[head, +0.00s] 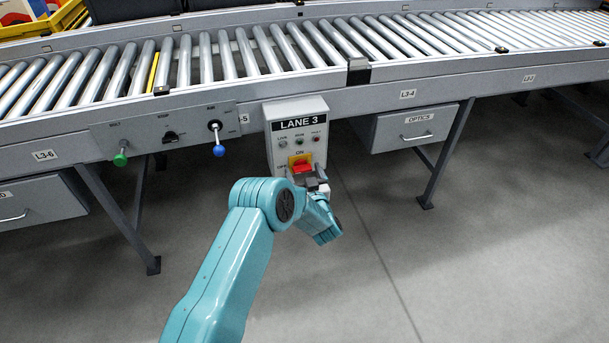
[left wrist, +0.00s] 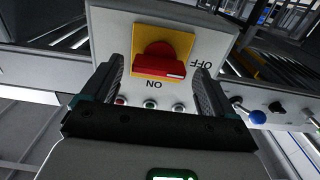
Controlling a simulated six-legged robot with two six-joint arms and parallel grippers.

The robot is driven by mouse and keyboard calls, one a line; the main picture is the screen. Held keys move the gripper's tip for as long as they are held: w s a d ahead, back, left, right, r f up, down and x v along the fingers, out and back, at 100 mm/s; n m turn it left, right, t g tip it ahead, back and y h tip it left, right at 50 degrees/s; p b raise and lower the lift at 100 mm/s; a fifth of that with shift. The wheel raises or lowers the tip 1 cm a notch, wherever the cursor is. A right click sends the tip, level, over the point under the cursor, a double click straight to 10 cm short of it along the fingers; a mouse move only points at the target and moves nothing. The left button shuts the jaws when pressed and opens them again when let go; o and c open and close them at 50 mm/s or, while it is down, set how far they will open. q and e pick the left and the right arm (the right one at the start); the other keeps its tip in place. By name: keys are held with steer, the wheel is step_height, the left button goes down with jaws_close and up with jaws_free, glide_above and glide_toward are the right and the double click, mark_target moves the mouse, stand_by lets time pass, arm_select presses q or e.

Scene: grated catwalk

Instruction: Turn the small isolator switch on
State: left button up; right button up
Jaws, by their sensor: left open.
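The small isolator switch (head: 302,166) is a red handle on a yellow plate, low on the grey LANE 3 box (head: 270,140). ON is printed above it and OFF to its left. In the left wrist view the picture is turned over: the red handle (left wrist: 158,65) lies crosswise, its white mark on the side of OFF. My left gripper (head: 316,182) is just in front of the switch, partly covering its lower right. In the wrist view its open fingers (left wrist: 158,82) stand on either side of the handle, with nothing between them gripped. My right gripper is not in view.
A roller conveyor (head: 300,90) runs behind the box. To the left is a panel with a green knob (head: 120,159), a black selector (head: 170,136) and a blue-knobbed lever (head: 218,150). An OPTICS drawer (head: 405,135) hangs right. Floor in front is clear.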

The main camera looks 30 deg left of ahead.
arm_select(q)
steer(key=c, duration=1.1)
steer(key=shift+o, duration=0.2)
steer(key=shift+m, duration=0.5)
steer(key=m, duration=0.3)
steer(key=shift+w+d, duration=0.1)
steer(key=m, duration=0.4)
steer(key=shift+d+f+b, duration=0.1)
steer(key=shift+b, duration=0.2)
steer(key=m, duration=0.5)
steer(key=shift+w+f+m, duration=0.1)
steer(key=shift+m, duration=0.3)
steer(key=shift+f+m+p, duration=0.15)
steer(key=shift+m+p, duration=0.15)
steer(key=shift+m, duration=2)
